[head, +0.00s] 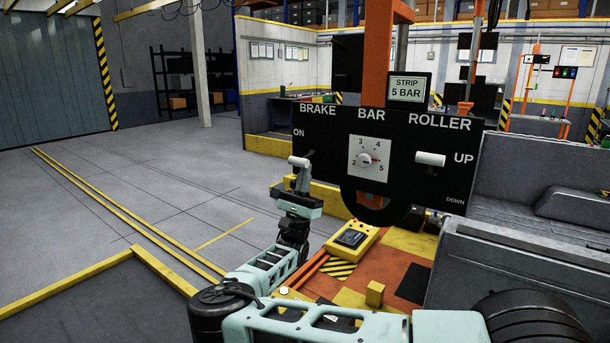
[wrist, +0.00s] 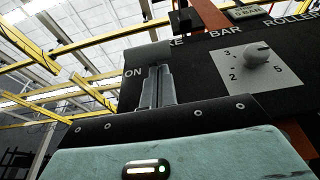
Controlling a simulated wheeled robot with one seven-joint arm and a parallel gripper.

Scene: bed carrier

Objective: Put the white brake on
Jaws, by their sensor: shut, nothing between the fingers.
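The white brake handle (head: 298,161) is at the left end of the black control panel (head: 330,126), below the ON label in the head view. The lower part of the brake's travel is hidden behind my gripper.
A pressure dial (head: 366,159) is mid-panel. The white roller handle (head: 430,159) is at the right, beside UP. A display (head: 409,88) reads STRIP 5 BAR. Below are a yellow box (head: 352,238) and an orange platform (head: 390,265). Open floor (head: 150,180) lies left.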

